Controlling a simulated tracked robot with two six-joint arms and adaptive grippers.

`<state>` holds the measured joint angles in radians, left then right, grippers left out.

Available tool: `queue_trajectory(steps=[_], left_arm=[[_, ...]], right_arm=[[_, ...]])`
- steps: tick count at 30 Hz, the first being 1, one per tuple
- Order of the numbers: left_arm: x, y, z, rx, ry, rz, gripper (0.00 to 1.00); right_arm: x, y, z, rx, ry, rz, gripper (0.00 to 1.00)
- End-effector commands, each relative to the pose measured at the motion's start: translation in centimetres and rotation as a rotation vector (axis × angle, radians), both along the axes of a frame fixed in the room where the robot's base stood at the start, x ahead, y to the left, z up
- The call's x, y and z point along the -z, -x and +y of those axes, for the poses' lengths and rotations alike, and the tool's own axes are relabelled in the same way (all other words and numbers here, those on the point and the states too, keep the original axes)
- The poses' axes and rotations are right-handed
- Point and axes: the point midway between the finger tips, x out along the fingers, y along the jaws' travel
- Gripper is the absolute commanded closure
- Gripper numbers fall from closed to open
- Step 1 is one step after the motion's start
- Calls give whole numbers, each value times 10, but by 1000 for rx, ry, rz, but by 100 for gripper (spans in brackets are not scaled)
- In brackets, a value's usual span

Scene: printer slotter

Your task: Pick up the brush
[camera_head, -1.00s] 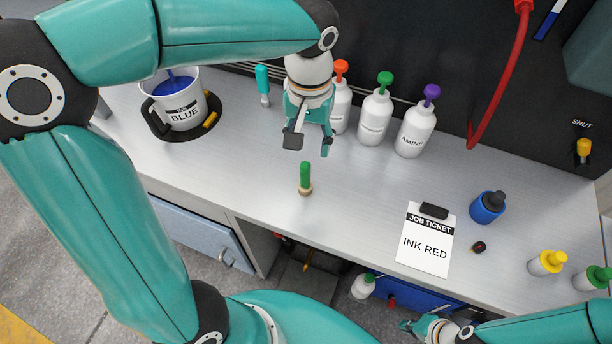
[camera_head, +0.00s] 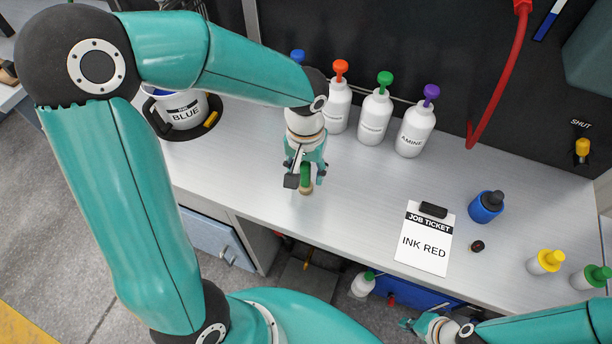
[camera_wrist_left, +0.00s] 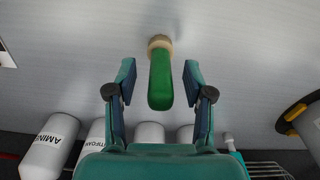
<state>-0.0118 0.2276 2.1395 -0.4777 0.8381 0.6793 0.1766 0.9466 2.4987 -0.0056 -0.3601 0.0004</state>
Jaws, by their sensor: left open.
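The brush (camera_head: 306,178) has a green handle and a tan round end, and stands on the bench. In the left wrist view the brush (camera_wrist_left: 160,80) lies between the fingers, with a gap on each side and its tan end on the bench surface. My left gripper (camera_head: 304,184) is open around the handle and partly hides it in the head view; its two fingers also show in the left wrist view (camera_wrist_left: 160,75). My right gripper (camera_head: 420,326) is low at the bottom edge, away from the brush; its jaw state is unclear.
White bottles with orange, green (camera_head: 375,115) and purple (camera_head: 415,130) tops stand behind the gripper. A white INK BLUE pot (camera_head: 184,115) is at left. The job ticket (camera_head: 425,245), reading INK RED, and a blue bottle (camera_head: 486,207) are at right. Bench between is clear.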

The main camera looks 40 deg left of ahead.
Motion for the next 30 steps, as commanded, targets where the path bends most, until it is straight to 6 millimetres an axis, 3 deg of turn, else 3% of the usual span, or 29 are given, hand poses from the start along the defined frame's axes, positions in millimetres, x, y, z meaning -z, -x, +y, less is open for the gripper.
queue_trajectory(steps=[3, 12, 23, 30], left_arm=[[0, 0, 0, 0, 0, 0, 51], [0, 0, 0, 0, 0, 0, 100], [-2, 0, 0, 0, 0, -1, 100], [-17, -1, 0, -1, -1, -5, 100]], right_arm=[[0, 0, 0, 0, 0, 0, 100], [0, 0, 0, 0, 0, 0, 100], [0, 0, 0, 0, 0, 0, 100], [0, 0, 0, 0, 0, 0, 100]])
